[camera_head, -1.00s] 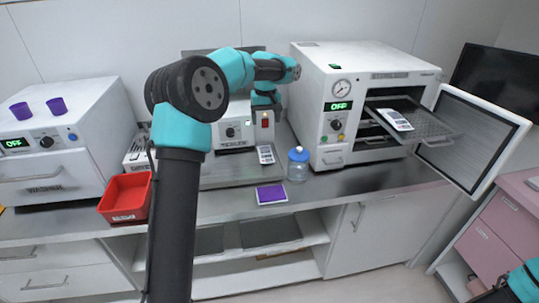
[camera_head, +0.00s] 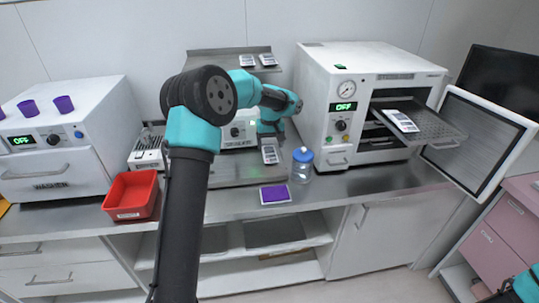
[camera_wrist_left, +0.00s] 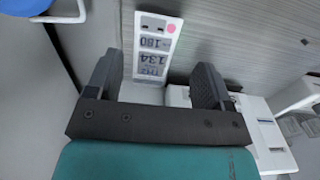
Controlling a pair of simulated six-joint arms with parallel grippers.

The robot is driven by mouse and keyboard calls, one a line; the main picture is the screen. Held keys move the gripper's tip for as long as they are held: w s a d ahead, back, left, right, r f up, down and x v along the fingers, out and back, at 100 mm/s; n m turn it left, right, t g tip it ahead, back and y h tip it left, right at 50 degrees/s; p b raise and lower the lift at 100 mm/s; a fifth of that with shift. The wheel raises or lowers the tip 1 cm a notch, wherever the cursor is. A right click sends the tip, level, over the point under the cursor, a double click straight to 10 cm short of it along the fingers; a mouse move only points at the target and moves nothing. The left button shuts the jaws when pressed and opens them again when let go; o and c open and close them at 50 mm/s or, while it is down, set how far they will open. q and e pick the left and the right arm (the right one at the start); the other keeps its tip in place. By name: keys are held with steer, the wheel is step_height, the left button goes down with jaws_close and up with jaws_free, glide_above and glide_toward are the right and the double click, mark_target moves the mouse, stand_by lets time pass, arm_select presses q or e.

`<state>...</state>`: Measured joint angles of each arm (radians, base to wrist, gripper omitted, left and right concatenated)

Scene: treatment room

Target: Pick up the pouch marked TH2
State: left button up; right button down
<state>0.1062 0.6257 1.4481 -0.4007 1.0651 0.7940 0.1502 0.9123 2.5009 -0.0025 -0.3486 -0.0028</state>
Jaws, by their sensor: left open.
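The pouch marked TH2 (camera_wrist_left: 152,50) is a flat white packet with printed lines and a pink dot. In the left wrist view it shows upside down between my left gripper's fingers (camera_wrist_left: 154,80), which are apart. In the head view a white pouch (camera_head: 270,154) lies at the front right of the sealer, just below my left gripper (camera_head: 270,138); its print is too small to read there. Whether the fingers touch the pouch cannot be told. My right gripper is out of view; only a bit of teal arm shows at the lower right.
A blue-lidded jar (camera_head: 302,166) stands close right of the pouch. A purple card (camera_head: 275,194) lies in front. Two pouches lie on a shelf (camera_head: 212,64) above the sealer. Another pouch (camera_head: 401,121) lies on the sterilizer's pulled-out tray. A red bin (camera_head: 131,196) stands left.

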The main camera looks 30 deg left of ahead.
mark_target(271, 159)
arm_select(q)
steer(key=shift+f, duration=0.8)
steer(key=shift+d+f, duration=0.15)
steer(key=shift+f, duration=1.2)
steer(key=shift+d+f, duration=0.1)
steer(key=shift+f, duration=1.2)
steer(key=c, duration=0.7)
steer(key=shift+r, duration=0.15)
